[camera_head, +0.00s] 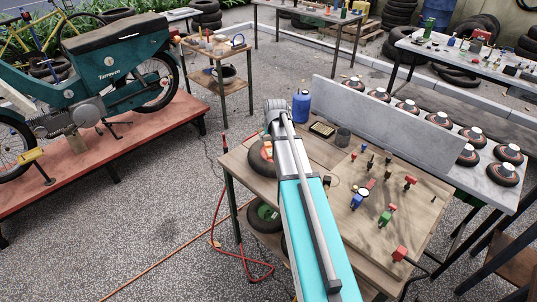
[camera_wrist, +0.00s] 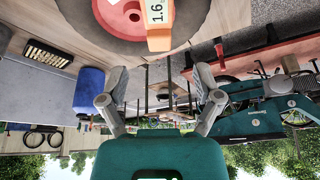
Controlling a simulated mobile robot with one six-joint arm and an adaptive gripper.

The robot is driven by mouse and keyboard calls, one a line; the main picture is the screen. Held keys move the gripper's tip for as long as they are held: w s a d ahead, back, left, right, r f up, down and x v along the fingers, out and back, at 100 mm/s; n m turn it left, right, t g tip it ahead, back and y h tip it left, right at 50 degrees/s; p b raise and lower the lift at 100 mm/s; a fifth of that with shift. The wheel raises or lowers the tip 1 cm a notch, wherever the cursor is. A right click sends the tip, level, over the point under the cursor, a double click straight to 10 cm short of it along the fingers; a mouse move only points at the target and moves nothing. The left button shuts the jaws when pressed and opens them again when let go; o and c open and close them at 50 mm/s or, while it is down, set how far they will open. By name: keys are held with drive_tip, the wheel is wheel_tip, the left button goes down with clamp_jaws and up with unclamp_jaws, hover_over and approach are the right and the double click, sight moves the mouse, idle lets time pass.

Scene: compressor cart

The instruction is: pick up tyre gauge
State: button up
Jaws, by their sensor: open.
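The tyre gauge (camera_wrist: 158,22) is an orange block with a pale display reading 1.6. In the wrist view it lies at the top, over a dark tyre with a red hub (camera_wrist: 122,12); its upper part is cut off by the frame edge. My gripper (camera_wrist: 160,78) is open and empty, its two fingers apart, with the gauge beyond the fingertips and not between them. In the head view, the tyre (camera_head: 257,160) lies at the left of the wooden cart top (camera_head: 335,215), partly behind my arm. My fingers cannot be made out there.
A blue canister (camera_head: 301,107) stands at the cart's back edge near my wrist; it also shows in the wrist view (camera_wrist: 88,90). A tray (camera_head: 321,129), a dark cup (camera_head: 343,137) and small coloured fittings occupy the right side. A grey panel (camera_head: 385,118) rises behind.

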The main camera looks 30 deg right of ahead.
sight(268, 148)
drive_tip(key=shift+b+x, duration=2.05)
drive_tip(key=shift+x, duration=0.5)
drive_tip(key=shift+f, duration=0.1)
drive_tip(key=shift+b+x, duration=2.5)
drive_tip(key=shift+x, duration=0.1)
drive_tip(key=shift+w+d, duration=0.1)
clamp_jaws()
